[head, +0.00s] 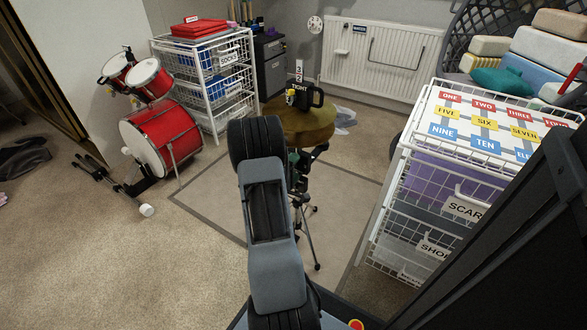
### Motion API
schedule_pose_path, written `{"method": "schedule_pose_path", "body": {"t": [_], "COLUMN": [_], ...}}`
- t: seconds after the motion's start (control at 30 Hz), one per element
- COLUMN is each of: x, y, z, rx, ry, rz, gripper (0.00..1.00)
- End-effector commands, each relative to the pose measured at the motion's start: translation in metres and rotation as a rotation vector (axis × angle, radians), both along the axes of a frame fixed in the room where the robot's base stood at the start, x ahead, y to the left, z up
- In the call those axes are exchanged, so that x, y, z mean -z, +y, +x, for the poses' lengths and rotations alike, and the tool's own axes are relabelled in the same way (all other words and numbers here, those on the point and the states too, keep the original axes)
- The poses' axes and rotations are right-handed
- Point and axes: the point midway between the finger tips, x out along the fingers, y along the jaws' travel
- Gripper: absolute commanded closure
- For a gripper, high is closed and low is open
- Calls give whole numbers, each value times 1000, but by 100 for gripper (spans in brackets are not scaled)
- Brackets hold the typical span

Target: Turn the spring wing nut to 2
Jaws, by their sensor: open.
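A round brown-gold disc (318,127), like a cymbal or a stool seat, is held up by a dark stand with thin splayed legs (310,235). On top is a black part with a looped wing and a yellow patch (303,97), which looks like the spring wing nut. Behind it stands a small upright scale (299,70) with number tiles and the word TIGHT. The nut's exact setting is too small to read. My arm rises in front of the disc's left side. I cannot make out my gripper; the arm's far end is hidden.
Red drums (160,137) and a wire drawer rack (207,75) stand at the left. A white wire unit with number cards (405,160) stands at the right. A radiator (385,62) is behind. Carpet (190,260) at the front left is mostly clear.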

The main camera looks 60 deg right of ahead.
Motion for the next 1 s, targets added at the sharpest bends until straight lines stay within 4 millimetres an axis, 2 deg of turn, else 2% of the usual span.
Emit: {"method": "schedule_pose_path", "body": {"t": [0.17, 0.6, 0.8, 1.0], "x": [-2, -2, -1, 0], "y": [21, 107, 129, 136], "z": [2, 2, 2, 2], "rx": [-4, -5, -2, 0], "ry": [2, 3, 1, 1], "rz": [2, 2, 1, 1], "gripper": [15, 15, 15, 15]}}
